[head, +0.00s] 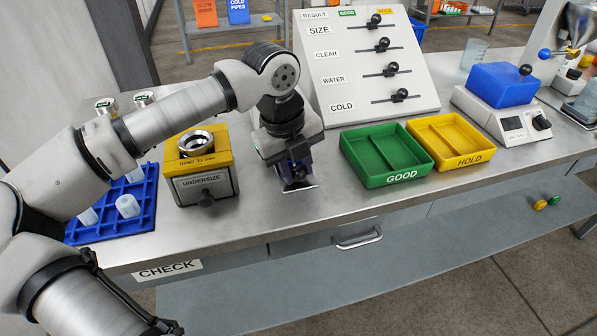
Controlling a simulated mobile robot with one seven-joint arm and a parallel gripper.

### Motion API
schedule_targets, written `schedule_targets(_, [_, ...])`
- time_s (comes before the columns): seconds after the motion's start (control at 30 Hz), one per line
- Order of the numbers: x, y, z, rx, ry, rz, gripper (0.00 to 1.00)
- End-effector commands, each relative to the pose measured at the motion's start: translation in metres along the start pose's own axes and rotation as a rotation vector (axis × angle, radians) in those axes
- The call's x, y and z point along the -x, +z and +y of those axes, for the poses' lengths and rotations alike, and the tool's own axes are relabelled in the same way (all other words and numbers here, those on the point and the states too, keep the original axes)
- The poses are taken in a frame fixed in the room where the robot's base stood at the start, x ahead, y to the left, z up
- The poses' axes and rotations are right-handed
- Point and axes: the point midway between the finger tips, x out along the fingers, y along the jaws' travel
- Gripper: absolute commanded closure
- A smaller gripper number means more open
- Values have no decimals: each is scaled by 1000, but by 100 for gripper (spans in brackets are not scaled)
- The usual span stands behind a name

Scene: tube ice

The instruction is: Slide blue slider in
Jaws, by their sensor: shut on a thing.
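My gripper (296,178) hangs low over the steel bench, between the UNDERSIZE box and the green tray. Its jaws point down and are shut on a small pale piece (300,188), mostly hidden by the fingers; I cannot tell what it is. No part is labelled as the blue slider. A blue knob (544,53) shows on the apparatus at the far right. A blue block (497,84) with a black knob (526,70) sits on a white scale-like unit (508,121). My gripper is well to the left of both.
The yellow-topped UNDERSIZE box (205,186) stands left of my gripper, beside a blue rack (140,222) with pale cylinders. The green GOOD tray (388,180) and yellow HOLD tray (468,159) lie right. A sloped panel (420,75) with several black sliders stands behind.

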Motion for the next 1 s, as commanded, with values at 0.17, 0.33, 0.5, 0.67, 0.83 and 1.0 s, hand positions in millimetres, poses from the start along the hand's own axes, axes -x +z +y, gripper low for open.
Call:
schedule_targets(0.17, [0,0,0,-1,-1,0,63])
schedule_targets(0.33, [0,0,0,-1,0,0,50])
schedule_targets(0.5, [0,0,0,0,0,0,50])
schedule_targets(0.67, [9,0,0,1,0,-3,50])
schedule_targets(0.83, [39,1,0,2,0,-5,50])
schedule_targets(1.0, [80,1,0,2,0,-5,50])
